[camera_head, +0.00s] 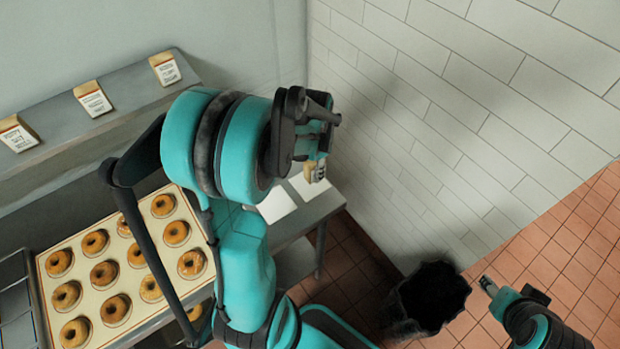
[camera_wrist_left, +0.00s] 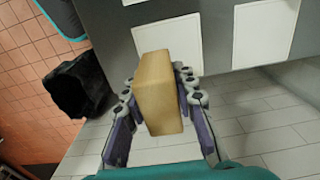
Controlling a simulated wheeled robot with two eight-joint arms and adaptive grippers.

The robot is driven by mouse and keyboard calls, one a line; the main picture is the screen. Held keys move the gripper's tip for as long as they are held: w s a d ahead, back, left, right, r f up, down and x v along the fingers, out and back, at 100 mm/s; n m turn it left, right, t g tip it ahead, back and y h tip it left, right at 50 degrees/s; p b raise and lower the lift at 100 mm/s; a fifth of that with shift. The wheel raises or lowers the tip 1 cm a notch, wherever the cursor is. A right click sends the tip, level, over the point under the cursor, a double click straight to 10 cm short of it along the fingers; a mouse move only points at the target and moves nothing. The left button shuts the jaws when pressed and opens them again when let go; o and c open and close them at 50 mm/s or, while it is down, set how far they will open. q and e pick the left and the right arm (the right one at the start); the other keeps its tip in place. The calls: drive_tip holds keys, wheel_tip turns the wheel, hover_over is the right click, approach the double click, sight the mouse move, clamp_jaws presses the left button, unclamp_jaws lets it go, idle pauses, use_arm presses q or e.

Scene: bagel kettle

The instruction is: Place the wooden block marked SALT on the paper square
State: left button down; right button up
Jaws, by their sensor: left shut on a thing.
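A wooden block (camera_wrist_left: 158,92) is held between the fingers of my left gripper (camera_wrist_left: 161,98). The wrist view shows its plain sides. In the head view a labelled face of the block (camera_head: 316,174) shows in part, too small to read. The left gripper (camera_head: 318,150) is shut on it, above the far end of a grey table.
Several labelled wooden blocks (camera_head: 92,100) stand on a grey shelf (camera_head: 70,135) at left. A tray (camera_head: 120,322) of bagels lies below it. A dark bin (camera_head: 430,297) stands on the tiled floor, beside the white brick wall (camera_head: 480,100).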

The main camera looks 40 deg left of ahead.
sight(310, 177)
use_arm(q)
drive_tip(key=shift+w+a+f, duration=0.1)
drive_tip(key=shift+a+f, duration=0.45)
drive_tip(key=shift+a, duration=0.3)
drive_tip(key=shift+a+f, duration=0.1)
drive_tip(key=shift+f, duration=0.1)
wheel_tip(310, 177, down, 4)
drive_tip(key=shift+r+b, duration=0.1)
drive_tip(key=shift+b, duration=0.8)
drive_tip(key=shift+r, duration=0.1)
drive_tip(key=c, duration=1.6)
unclamp_jaws()
drive_tip(key=shift+f, duration=0.2)
drive_tip(key=shift+c, duration=0.2)
drive_tip(key=o, duration=0.4)
